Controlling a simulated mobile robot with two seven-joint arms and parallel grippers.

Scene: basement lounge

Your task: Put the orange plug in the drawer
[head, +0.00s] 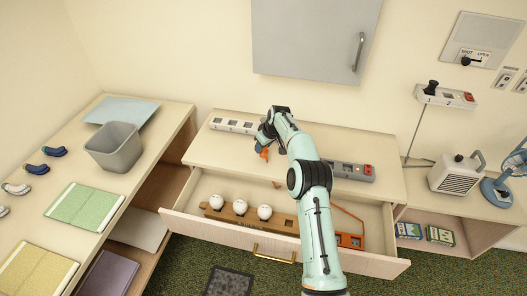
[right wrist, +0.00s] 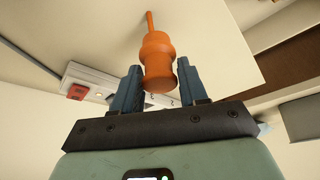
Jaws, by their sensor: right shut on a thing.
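The orange plug (head: 264,153) is between the fingers of my right gripper (head: 262,143), above the tabletop of the drawer unit in the head view. The right wrist view shows the plug (right wrist: 158,62) close up, its thin end pointing away from the gripper, with a blue finger on each side. My right gripper (right wrist: 155,90) is shut on it. The drawer (head: 187,217) below the tabletop is pulled open. It holds a wooden rack (head: 232,217) with three white balls, and an orange object (head: 350,241) at its right. My left gripper is not in view.
A power strip (head: 231,125) lies along the back of the tabletop, and a grey one (head: 350,171) lies farther right. My right arm covers part of the drawer. A grey bin (head: 115,149) stands on the left table. A heater (head: 456,174) stands at the right.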

